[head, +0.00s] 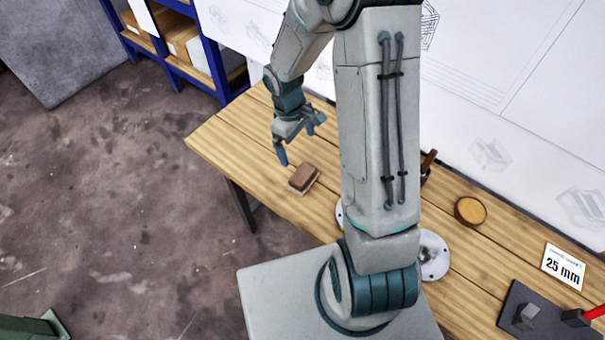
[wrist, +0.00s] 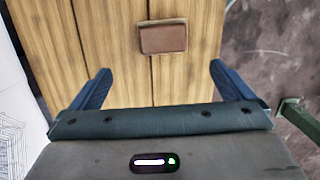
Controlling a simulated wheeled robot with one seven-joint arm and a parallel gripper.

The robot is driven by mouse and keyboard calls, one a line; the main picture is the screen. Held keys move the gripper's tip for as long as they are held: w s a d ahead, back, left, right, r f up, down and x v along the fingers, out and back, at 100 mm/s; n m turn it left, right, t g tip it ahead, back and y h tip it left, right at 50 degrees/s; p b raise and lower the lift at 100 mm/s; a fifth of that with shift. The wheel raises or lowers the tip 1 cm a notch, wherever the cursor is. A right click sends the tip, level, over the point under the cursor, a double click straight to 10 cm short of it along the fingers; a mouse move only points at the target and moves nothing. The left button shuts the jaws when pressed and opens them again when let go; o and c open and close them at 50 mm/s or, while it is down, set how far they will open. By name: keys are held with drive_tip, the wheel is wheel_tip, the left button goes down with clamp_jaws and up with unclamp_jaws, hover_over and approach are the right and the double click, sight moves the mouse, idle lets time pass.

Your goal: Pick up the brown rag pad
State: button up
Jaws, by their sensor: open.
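The brown rag pad (head: 304,177) is a small brown block with a paler layer under it. It lies on the wooden table near its left front edge in the head view. In the wrist view the brown rag pad (wrist: 163,38) lies ahead of the fingers, close to the middle and slightly right. My gripper (head: 297,145) is above the table, a little beyond and left of the pad, apart from it. In the wrist view my gripper (wrist: 158,85) has its two blue fingers wide apart with nothing between them.
The wooden table (head: 232,135) is bare around the pad. To the right are a round tan-topped item (head: 470,210), a white "25 mm" card (head: 563,266) and a dark plate (head: 512,312). A blue shelf (head: 180,65) with boxes stands behind left. My arm hides the table's middle.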

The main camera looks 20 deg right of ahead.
sight(302, 173)
drive_tip(key=f, duration=0.6)
drive_tip(key=s+f, duration=0.1)
drive_tip(key=f, duration=0.1)
drive_tip(key=shift+d+f, duration=0.35)
drive_tip(key=shift+f, duration=0.05)
drive_tip(key=f, duration=0.2)
drive_tip(key=f+p, duration=0.1)
drive_tip(key=shift+s+f, duration=0.3)
drive_tip(key=shift+d+f, duration=0.1)
drive_tip(key=shift+f, duration=0.6)
drive_tip(key=c, duration=0.8)
